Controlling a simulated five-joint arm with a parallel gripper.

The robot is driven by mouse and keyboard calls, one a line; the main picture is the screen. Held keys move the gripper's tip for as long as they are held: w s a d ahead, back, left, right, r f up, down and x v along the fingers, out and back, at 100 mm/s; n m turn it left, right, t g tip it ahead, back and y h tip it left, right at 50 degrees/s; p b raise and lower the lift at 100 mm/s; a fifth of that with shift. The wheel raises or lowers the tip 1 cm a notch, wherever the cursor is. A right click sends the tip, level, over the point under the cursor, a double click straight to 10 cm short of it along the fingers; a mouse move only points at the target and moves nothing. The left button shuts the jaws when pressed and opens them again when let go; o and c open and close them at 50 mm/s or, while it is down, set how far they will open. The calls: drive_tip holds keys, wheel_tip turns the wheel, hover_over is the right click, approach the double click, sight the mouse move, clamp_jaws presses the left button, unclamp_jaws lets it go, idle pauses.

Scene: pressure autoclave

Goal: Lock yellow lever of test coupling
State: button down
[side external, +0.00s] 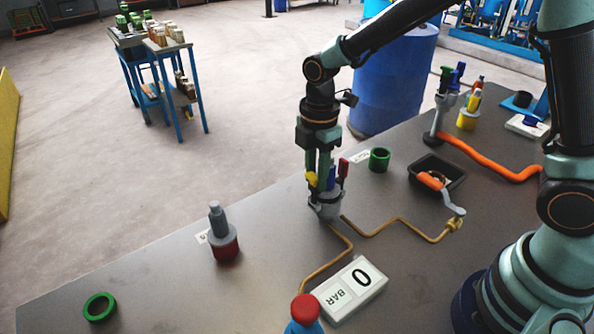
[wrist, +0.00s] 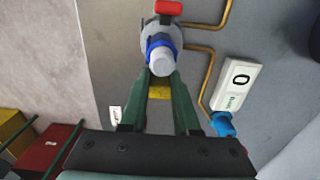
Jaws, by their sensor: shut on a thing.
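The test coupling (side external: 327,206) is a grey upright fitting on the bench, with brass pipes at its base. It has a yellow lever (side external: 311,180), a blue lever (side external: 331,178) and a red lever (side external: 343,169), all standing up in the side view. My gripper (side external: 318,176) points down over the coupling, shut on the yellow lever. In the wrist view, the yellow lever (wrist: 160,93) lies between my green fingers (wrist: 161,84). Beyond it are the coupling's grey body (wrist: 175,33), a blue part (wrist: 159,41) and the red lever (wrist: 168,8). The fingers partly hide the yellow lever.
A gauge reading 0 BAR (side external: 351,290) stands in front of the coupling. A grey and red fitting (side external: 224,240) stands to the left. A green ring (side external: 379,160) and a black tray (side external: 437,172) are to the right. Another lever coupling (side external: 440,110) stands farther back.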

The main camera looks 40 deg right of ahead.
drive_tip(key=shift+d, duration=0.2)
drive_tip(key=c, duration=0.6)
unclamp_jaws()
drive_tip(key=shift+c, duration=0.2)
drive_tip(key=shift+a, duration=0.1)
wheel_tip(320, 180, up, 12)
